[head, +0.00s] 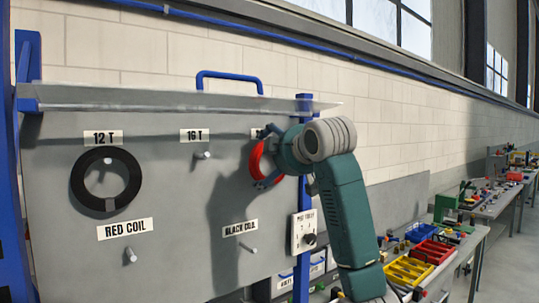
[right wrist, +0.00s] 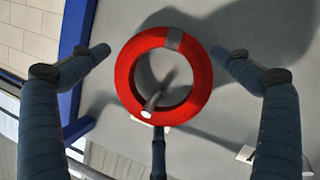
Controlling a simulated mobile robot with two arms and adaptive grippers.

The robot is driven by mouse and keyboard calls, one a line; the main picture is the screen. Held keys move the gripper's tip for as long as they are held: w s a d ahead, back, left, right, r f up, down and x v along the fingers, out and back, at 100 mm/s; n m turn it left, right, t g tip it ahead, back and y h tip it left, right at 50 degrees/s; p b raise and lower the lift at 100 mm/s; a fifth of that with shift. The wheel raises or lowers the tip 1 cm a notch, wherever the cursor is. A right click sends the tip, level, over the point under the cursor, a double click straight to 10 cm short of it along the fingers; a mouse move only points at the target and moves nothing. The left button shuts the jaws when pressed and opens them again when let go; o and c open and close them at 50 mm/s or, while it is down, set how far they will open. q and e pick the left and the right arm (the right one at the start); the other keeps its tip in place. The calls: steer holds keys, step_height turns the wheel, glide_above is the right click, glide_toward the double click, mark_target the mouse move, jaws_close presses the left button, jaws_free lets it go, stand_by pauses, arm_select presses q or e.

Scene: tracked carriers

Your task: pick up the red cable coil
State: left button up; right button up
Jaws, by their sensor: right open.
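The red cable coil (head: 256,163) hangs at the right side of the grey board (head: 60,230), partly hidden by my right gripper (head: 264,158) in the head view. In the right wrist view, the red coil (right wrist: 205,80) shows as a full ring with a grey band, and a peg (right wrist: 155,100) passes through its hole. My right gripper (right wrist: 161,53) is open, one finger on each side of the coil, with a visible gap to both sides. Nothing is between the fingers' pads and the coil. My left gripper is not in view.
A black coil (head: 77,183) hangs at the board's upper left, above a RED COIL label (head: 125,229). A blue post (head: 301,275) edges the board. Yellow bins (head: 408,271) stand on a bench at right.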

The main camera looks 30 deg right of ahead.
steer(key=shift+w+d+f, duration=0.1)
steer(key=shift+w+f, duration=0.05)
steer(key=shift+w, duration=0.15)
steer(key=shift+s, duration=0.2)
steer(key=c, duration=1)
steer(key=shift+r, duration=0.2)
steer(key=shift+c, duration=0.2)
steer(key=shift+r+b, duration=0.55)
steer(key=shift+b, duration=0.1)
steer(key=s+a+b, duration=0.2)
steer(key=s+b, duration=0.2)
steer(key=s, duration=0.4)
steer(key=s+a+b, duration=0.1)
steer(key=s+b, duration=0.2)
steer(key=s, duration=0.6)
steer(key=shift+s+a+b, duration=0.3)
steer(key=shift+a+b, duration=0.1)
